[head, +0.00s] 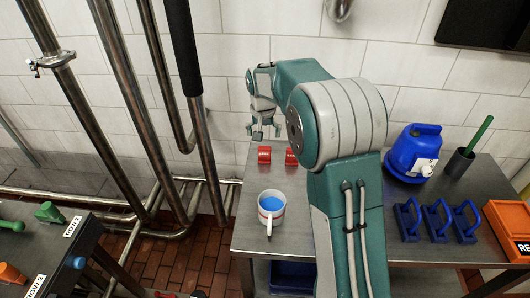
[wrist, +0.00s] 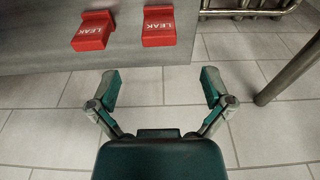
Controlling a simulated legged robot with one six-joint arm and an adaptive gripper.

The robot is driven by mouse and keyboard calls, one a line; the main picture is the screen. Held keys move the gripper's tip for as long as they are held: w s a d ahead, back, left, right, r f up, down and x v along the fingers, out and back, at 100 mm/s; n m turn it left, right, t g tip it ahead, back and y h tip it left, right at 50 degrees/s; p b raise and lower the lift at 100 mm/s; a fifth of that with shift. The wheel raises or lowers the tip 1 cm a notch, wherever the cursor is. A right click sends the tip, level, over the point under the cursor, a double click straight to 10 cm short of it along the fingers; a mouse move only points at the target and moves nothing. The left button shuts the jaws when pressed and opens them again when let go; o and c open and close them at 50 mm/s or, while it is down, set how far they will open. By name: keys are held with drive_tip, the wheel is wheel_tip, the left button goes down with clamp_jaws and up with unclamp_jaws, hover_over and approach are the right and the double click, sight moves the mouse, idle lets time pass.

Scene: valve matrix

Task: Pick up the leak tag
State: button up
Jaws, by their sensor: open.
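Two red leak tags lie side by side near the edge of a grey metal table. In the head view the left tag (head: 264,154) shows whole and the right tag (head: 291,157) is partly hidden by my arm. In the wrist view the left tag (wrist: 93,30) and the right tag (wrist: 159,26) both show the word LEAK. My gripper (head: 264,129) is above and beyond the tags in the head view. In the wrist view my gripper (wrist: 160,86) is open and empty, its fingers wide apart, below the tags in the picture and not touching them.
The table (head: 249,240) also holds a mug (head: 271,205) with blue contents, several blue clamp-like pieces (head: 437,221), a blue device (head: 412,155), a dark cup (head: 459,162) and an orange bin (head: 508,229). Steel pipes (head: 140,110) stand at left. Another table (head: 80,240) is at lower left.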

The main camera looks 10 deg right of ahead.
sight(264, 154)
drive_tip(key=f, duration=0.4)
drive_tip(key=shift+w+a+f, duration=0.1)
drive_tip(key=shift+w, duration=0.1)
drive_tip(key=shift+w+d+f, duration=0.1)
drive_tip(key=shift+w+f, duration=0.1)
drive_tip(key=shift+f, duration=0.8)
drive_tip(key=shift+w+d+f, duration=0.15)
drive_tip(key=shift+f, duration=0.9)
drive_tip(key=shift+w+d+f, duration=0.1)
drive_tip(key=shift+w+f, duration=0.1)
drive_tip(key=shift+f, duration=0.8)
drive_tip(key=c, duration=1)
